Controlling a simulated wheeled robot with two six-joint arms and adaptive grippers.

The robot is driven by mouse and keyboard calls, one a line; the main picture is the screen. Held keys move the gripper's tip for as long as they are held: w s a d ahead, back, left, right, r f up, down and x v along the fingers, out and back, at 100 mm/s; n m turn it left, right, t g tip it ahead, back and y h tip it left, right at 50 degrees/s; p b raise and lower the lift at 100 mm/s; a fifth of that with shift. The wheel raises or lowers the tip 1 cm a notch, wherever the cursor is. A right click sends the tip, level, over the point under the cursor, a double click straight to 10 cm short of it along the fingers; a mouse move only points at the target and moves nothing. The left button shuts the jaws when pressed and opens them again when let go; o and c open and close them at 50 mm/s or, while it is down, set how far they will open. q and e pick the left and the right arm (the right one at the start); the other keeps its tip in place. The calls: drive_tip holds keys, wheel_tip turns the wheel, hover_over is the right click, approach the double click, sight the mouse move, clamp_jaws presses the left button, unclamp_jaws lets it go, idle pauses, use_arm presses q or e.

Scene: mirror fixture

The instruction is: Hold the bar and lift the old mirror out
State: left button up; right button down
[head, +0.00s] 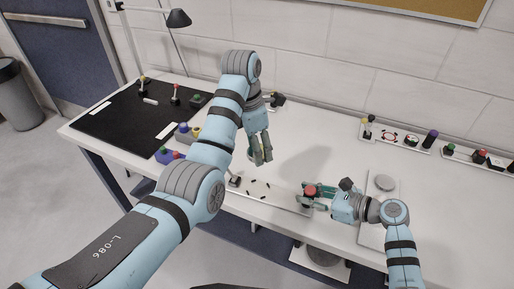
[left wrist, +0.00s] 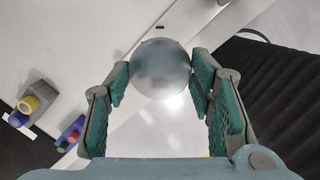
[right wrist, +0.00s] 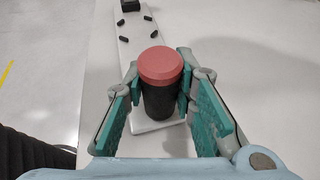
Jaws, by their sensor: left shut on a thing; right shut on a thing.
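The old mirror (left wrist: 160,70) is a round, greyish reflective disc between the fingertips of my left gripper (left wrist: 160,82), which is shut on it. In the head view my left gripper (head: 261,152) is above the table, behind the fixture, and the mirror cannot be made out there. The fixture bar (head: 232,193) is a long pale plate with several small black pieces around an empty-looking spot; it shows in the right wrist view (right wrist: 136,47). My right gripper (head: 312,196) is shut on the black, red-capped handle (right wrist: 160,85) at the bar's right end.
A black mat (head: 120,125) with small coloured-knob items lies at the left. Blue blocks (head: 168,156) stand near its edge. Trays of small parts (head: 405,138) line the back right. A pale panel (head: 381,205) lies right of my right gripper. The middle of the table is clear.

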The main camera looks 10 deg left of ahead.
drive_tip(key=c, duration=1.2)
unclamp_jaws()
drive_tip(key=shift+c, duration=0.2)
